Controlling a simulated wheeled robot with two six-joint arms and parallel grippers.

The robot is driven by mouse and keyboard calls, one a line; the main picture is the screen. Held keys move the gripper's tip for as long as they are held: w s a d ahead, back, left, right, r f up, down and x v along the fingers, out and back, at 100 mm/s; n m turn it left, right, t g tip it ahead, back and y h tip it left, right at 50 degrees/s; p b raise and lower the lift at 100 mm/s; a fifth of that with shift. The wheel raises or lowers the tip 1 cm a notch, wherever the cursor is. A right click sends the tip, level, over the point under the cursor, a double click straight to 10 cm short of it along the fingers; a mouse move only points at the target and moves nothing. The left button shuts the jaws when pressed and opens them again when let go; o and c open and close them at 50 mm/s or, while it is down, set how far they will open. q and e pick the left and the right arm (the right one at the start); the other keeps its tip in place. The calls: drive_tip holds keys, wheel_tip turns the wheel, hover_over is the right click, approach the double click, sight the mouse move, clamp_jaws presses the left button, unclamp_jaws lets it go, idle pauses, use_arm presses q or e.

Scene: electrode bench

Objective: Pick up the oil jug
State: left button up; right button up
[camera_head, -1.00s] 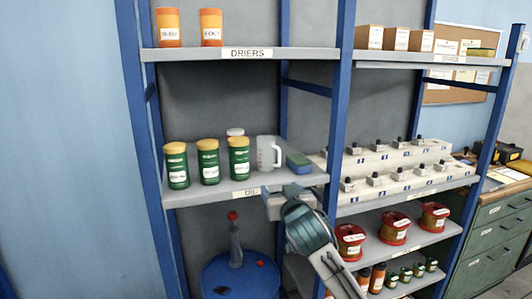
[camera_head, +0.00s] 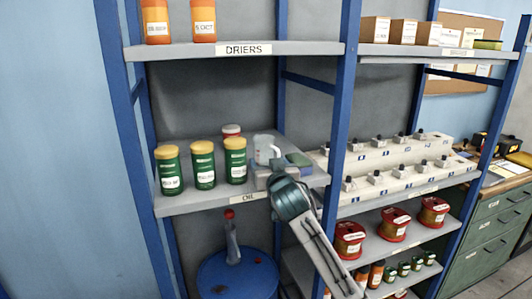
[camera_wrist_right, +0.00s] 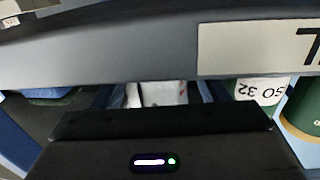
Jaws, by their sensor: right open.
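The oil jug (camera_head: 264,146) is a pale, translucent jug with a handle, standing on the OIL shelf (camera_head: 190,203) near its right end. My right gripper (camera_head: 268,172) is in front of the jug and hides its lower part. The gripper is open. In the right wrist view a white surface with red marks, apparently the jug (camera_wrist_right: 157,94), shows beyond the dark gripper body (camera_wrist_right: 160,122). I cannot tell whether the fingers touch it. My left gripper is not in view.
Green cans with yellow lids (camera_head: 203,165) stand left of the jug, with a red-lidded container (camera_head: 231,131) behind. A blue-and-green block (camera_head: 299,160) lies to its right. The DRIERS shelf (camera_head: 180,51) is above; a blue drum (camera_head: 237,277) stands below.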

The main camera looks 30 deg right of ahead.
sight(268, 150)
drive_tip(key=shift+r+p+x, duration=0.2)
drive_tip(key=shift+p+x, duration=0.1)
drive_tip(key=shift+x, duration=0.9)
drive_tip(key=shift+w+f, duration=0.15)
drive_tip(key=shift+w, duration=0.15)
drive_tip(key=shift+c, duration=0.7)
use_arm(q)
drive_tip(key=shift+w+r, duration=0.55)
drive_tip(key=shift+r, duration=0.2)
use_arm(e)
drive_tip(key=c, duration=0.6)
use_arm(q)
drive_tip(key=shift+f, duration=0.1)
use_arm(e)
drive_tip(key=shift+c, duration=0.2)
